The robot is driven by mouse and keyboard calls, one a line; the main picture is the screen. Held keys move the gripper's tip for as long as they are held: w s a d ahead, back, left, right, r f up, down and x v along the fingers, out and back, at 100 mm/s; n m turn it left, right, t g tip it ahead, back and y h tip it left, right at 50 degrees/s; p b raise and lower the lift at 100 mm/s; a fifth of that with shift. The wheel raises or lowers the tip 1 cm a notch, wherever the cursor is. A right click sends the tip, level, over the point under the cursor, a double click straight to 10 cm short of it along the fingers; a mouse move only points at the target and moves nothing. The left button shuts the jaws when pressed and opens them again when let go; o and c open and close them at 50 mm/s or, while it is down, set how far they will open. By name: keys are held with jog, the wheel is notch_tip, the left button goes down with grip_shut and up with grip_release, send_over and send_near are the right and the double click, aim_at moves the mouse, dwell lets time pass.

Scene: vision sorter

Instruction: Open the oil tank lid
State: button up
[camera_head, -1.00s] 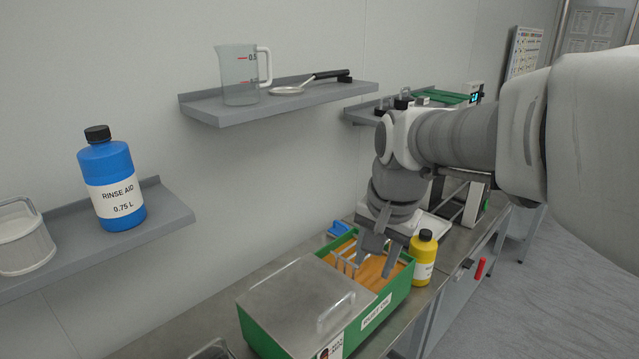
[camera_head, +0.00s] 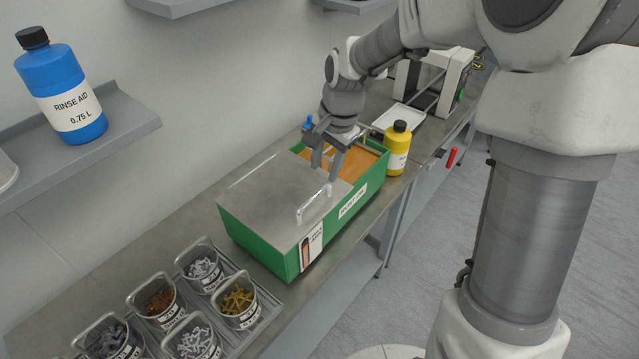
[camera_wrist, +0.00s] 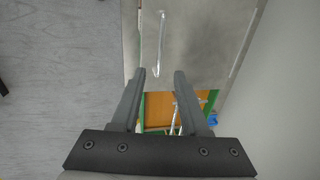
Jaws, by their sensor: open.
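The oil tank is a green box (camera_head: 262,240) on the steel bench. Its grey metal lid (camera_head: 270,196) covers the near part, and orange-brown contents (camera_head: 368,160) show in the uncovered far part. A clear or metallic bar handle (camera_head: 314,204) stands on the lid near its right edge. My gripper (camera_head: 323,174) is open and empty above the lid's far edge, beyond the handle. In the wrist view, the open fingertips (camera_wrist: 166,74) are near the lid edge, with the handle (camera_wrist: 161,42) ahead and slightly left. The lid plate (camera_wrist: 205,40) fills the upper middle there.
A yellow bottle (camera_head: 397,148) stands right beside the tank. A tray of several bins (camera_head: 238,306) with small parts lies nearer on the bench. A blue rinse aid bottle (camera_head: 62,90) stands on the left shelf. A white tray (camera_head: 400,116) lies behind.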

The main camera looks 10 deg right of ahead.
aim_at(318, 192)
jog(key=f, duration=0.5)
jog(key=w+a+f, duration=0.1)
jog(key=f, duration=0.1)
jog(key=shift+f, duration=0.2)
grip_shut()
dwell(1.1)
